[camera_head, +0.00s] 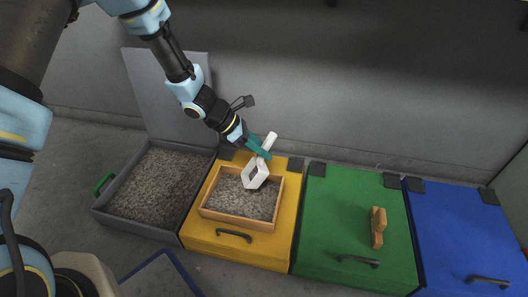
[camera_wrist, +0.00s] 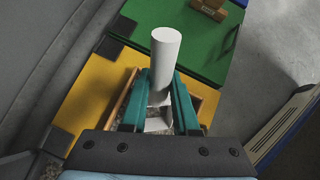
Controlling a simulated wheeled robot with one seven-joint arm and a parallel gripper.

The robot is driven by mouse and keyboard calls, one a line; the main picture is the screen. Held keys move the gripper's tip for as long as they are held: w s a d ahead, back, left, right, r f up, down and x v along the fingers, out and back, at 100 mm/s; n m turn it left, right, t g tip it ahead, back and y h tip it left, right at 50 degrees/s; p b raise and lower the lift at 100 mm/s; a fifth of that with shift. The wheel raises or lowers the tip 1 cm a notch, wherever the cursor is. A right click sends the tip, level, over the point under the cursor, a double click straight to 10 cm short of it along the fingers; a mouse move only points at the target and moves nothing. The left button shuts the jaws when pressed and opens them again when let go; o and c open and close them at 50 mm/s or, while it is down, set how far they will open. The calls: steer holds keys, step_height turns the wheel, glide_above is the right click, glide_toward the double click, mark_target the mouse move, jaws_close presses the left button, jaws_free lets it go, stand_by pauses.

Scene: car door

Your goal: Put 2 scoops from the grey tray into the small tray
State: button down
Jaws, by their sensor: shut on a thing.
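The grey tray (camera_head: 115,213) is an open grey box full of grey gravel, with its lid raised behind it and a green handle at its left. The small tray (camera_head: 229,217) is a wooden-rimmed tray on the yellow lid, with gravel in it. My gripper (camera_head: 260,147) is shut on the white scoop (camera_head: 255,176) by its handle, above the small tray's back part. In the wrist view the teal fingers grip the white handle (camera_wrist: 165,60), which points up. The scoop's inside is not clear to see; whether it holds gravel I cannot tell.
The yellow box (camera_head: 212,242) bears the small tray. A green box (camera_head: 330,215) with a wooden block (camera_head: 378,228) on it is to the right, then a blue box (camera_head: 450,225). A wall stands close behind the boxes.

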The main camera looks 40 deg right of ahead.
steer(key=shift+w+a+g+h+b, duration=0.45)
steer(key=shift+a+h+b, duration=0.45)
steer(key=shift+b, duration=1.2)
steer(key=shift+w+a, duration=0.1)
steer(key=shift+a, duration=0.05)
steer(key=w+a+f+m+g+h+b, duration=0.1)
steer(key=w+a+g+h+b, duration=0.2)
steer(key=a+h+b, duration=0.3)
steer(key=shift+w+a+f+g+b, duration=0.2)
steer(key=shift+w+a+g+b, duration=0.15)
steer(key=shift+a+g, duration=0.35)
stand_by(0.6)
steer(key=shift+w+a, duration=0.1)
steer(key=shift+r, duration=0.1)
stand_by(1.6)
step_height(320, 180, up, 5)
steer(key=p, duration=0.5)
